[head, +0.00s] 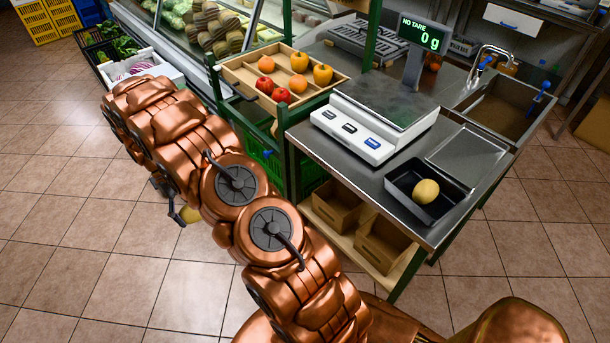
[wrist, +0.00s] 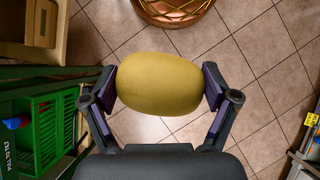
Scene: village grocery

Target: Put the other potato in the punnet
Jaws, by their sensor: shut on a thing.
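The punnet (head: 396,190) is a black tray on the steel counter, at the right in the head view. One pale yellow potato (head: 425,191) lies in it. My gripper (wrist: 160,88) is shut on another potato (wrist: 158,70), yellow-brown and oval, held crosswise between the two finger pads. It hangs over the tiled floor, well left of the punnet and below counter height. In the head view my arm hides most of the gripper, and only a bit of the held potato (head: 190,214) shows.
A scale (head: 362,135) reading 0 g stands on the steel counter (head: 330,158) behind the punnet. A green crate (wrist: 36,125) and shelf stand left in the wrist view.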

